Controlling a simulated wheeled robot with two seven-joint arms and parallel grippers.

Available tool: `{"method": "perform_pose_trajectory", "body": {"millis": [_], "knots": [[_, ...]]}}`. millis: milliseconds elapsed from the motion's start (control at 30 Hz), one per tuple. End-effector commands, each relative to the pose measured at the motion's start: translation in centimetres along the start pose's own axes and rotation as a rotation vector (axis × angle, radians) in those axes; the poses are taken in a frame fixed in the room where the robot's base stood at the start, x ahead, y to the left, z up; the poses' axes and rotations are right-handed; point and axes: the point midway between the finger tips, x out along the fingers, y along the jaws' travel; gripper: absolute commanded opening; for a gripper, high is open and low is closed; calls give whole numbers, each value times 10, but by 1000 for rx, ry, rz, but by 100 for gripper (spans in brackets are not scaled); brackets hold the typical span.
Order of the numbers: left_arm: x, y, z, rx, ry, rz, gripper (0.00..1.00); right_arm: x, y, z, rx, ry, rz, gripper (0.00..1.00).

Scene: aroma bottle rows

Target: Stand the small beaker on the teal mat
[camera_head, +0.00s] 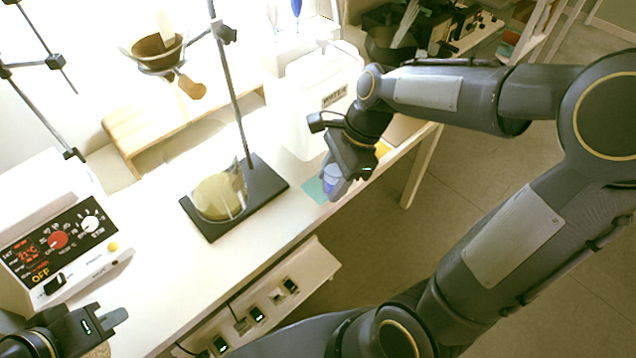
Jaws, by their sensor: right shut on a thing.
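The small beaker (330,174), clear with a bluish-purple tint, is between the fingers of my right gripper (338,188). The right gripper is shut on it, and the fingers hide part of it. The teal mat (314,190) lies near the front edge of the bench, partly hidden by the beaker and the gripper. The beaker is over or on the mat's right part; I cannot tell whether its base touches. My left gripper (114,317) is at the lower left, away from the mat; its finger gap does not show clearly.
A stand with a dark base (262,180) and a glass vessel of yellowish content (218,195) is left of the mat. A white water container (312,115) stands behind it. A hotplate-like device (60,245) is at the left. The front bench strip is clear.

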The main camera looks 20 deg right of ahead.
Motion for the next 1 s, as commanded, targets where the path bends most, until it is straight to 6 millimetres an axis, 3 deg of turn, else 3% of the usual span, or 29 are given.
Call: {"method": "perform_pose_trajectory", "body": {"millis": [133,400,667,833,1000], "knots": [[4,-2,2,0,0,0,0,17,-38,-9,3,1,4,18],[11,-5,5,0,0,0,0,57,-76,-28,3,-1,1,18],[12,-6,6,0,0,0,0,71,-88,-34,2,-1,1,18],[17,-8,8,0,0,0,0,94,-87,-44,3,-2,2,18],[16,-8,8,0,0,0,0,97,-88,-44,1,-2,-1,18]]}}
